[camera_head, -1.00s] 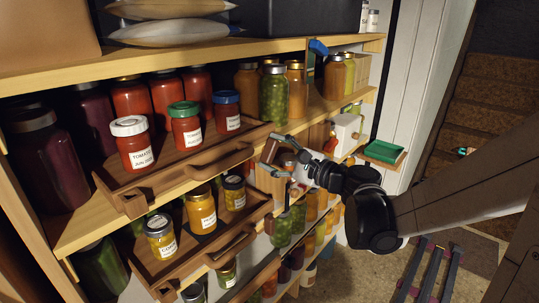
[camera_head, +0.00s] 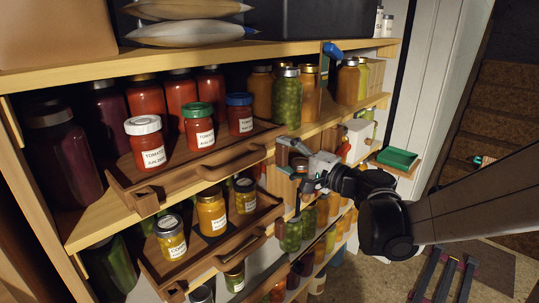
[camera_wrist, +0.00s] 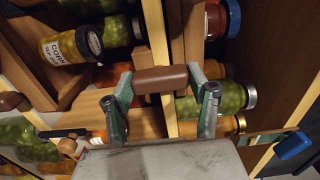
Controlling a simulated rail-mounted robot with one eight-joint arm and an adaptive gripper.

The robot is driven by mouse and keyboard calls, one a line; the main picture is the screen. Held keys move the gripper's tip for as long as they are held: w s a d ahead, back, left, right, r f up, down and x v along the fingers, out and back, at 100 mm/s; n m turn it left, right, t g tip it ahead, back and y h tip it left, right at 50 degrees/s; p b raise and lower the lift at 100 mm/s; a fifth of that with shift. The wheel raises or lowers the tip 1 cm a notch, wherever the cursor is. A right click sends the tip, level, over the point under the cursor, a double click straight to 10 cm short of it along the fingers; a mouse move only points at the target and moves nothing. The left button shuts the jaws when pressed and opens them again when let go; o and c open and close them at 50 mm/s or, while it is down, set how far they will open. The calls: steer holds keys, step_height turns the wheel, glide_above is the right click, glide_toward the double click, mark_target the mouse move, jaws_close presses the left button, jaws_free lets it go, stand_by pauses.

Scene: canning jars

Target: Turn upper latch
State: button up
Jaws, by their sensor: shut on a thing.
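A brown block-like latch (camera_wrist: 160,79) lies crosswise between my fingertips in the wrist view. It stands in front of a light wooden shelf upright. My gripper (camera_wrist: 161,82) is shut on it, with one green-grey finger at each end. In the head view my gripper (camera_head: 290,156) is at the front edge of the shelves, right of the wooden trays. There the latch is small and partly hidden by the fingers, so its exact angle is hard to tell.
An upper tray (camera_head: 213,172) with labelled jars and a lower tray (camera_head: 222,262) stand left of my gripper. A blue latch-like piece (camera_head: 332,49) is on the top shelf edge. A green container (camera_head: 397,158) sits at right. Jars stand close behind my gripper.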

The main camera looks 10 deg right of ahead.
stand_by(0.4)
steer(key=o, duration=1.2)
steer(key=shift+c, duration=0.2)
steer(key=v, duration=1.2)
steer(key=shift+s, duration=0.1)
steer(key=s+a+f+n+g+h, duration=0.4)
steer(key=s+a+f+n+g, duration=0.2)
steer(key=a+f, duration=0.3)
steer(key=s+d+f+n+g+h, duration=0.1)
steer(key=s+d+n+h, duration=0.1)
steer(key=s+n+h, duration=0.3)
steer(key=s, duration=0.3)
steer(key=shift+s+d+g+h, duration=0.2)
steer(key=shift+s+g+h, duration=0.15)
steer(key=shift+g+h, duration=0.05)
